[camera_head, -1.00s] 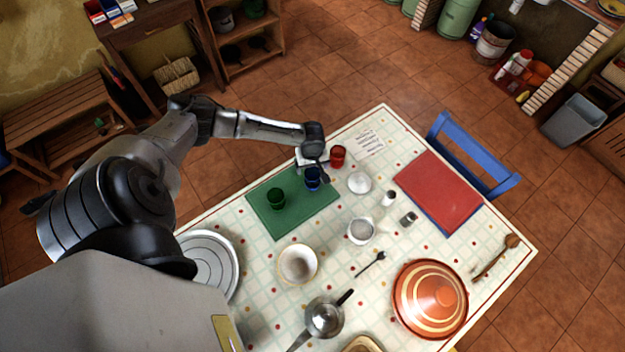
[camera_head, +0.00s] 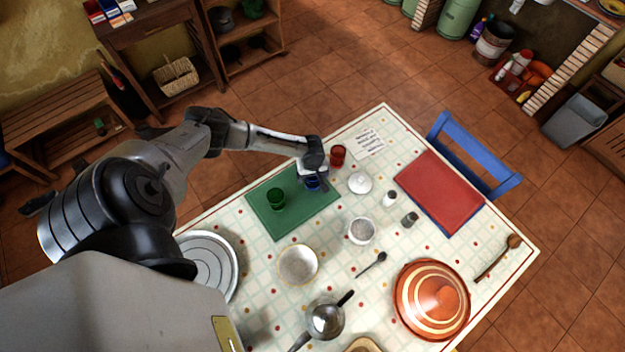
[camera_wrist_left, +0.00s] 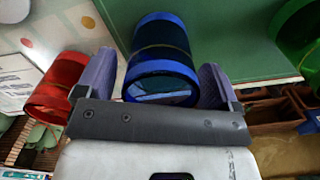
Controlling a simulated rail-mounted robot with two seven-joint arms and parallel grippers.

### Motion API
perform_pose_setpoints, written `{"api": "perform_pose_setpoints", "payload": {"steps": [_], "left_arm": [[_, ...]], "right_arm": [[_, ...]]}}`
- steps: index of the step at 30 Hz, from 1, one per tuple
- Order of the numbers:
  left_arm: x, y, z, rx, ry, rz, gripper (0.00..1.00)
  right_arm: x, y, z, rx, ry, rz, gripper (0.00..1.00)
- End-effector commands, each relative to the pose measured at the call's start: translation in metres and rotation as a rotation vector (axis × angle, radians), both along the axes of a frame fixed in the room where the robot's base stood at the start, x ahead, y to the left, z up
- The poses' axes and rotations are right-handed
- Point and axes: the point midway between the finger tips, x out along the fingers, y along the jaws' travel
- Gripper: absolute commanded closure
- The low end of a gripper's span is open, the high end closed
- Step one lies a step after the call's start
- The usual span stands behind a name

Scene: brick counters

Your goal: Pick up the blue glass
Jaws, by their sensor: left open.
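The blue glass (camera_head: 312,184) stands on the green mat (camera_head: 300,209), near its right corner, partly hidden by my left gripper (camera_head: 318,180) in the head view. In the left wrist view the blue glass (camera_wrist_left: 161,58) lies between the two fingers of my left gripper (camera_wrist_left: 155,83). The fingers are open, one on each side of it. I cannot tell whether either finger touches the glass. My right gripper does not show.
A red glass (camera_head: 338,156) stands close to the gripper, beyond it; it also shows in the wrist view (camera_wrist_left: 62,85). A green glass (camera_head: 276,198) stands on the mat. A white lidded bowl (camera_head: 360,183) is to the right.

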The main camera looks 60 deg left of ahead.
Motion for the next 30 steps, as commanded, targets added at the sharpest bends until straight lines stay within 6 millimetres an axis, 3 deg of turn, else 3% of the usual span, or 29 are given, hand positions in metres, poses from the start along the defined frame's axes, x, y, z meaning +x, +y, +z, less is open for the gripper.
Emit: {"api": "perform_pose_setpoints", "payload": {"steps": [2, 18, 30], "left_arm": [[0.0001, 0.0000, 0.0002, 0.000, 0.000, 0.000, 0.16], [0.0000, 0.0001, 0.0004, 0.000, 0.000, 0.000, 0.68], [0.0004, 0.0005, 0.0080, 0.000, -0.001, 0.000, 0.70]], "right_arm": [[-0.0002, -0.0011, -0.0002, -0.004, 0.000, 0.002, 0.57], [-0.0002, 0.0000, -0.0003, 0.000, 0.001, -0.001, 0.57], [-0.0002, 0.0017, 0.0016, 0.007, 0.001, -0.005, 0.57]]}}
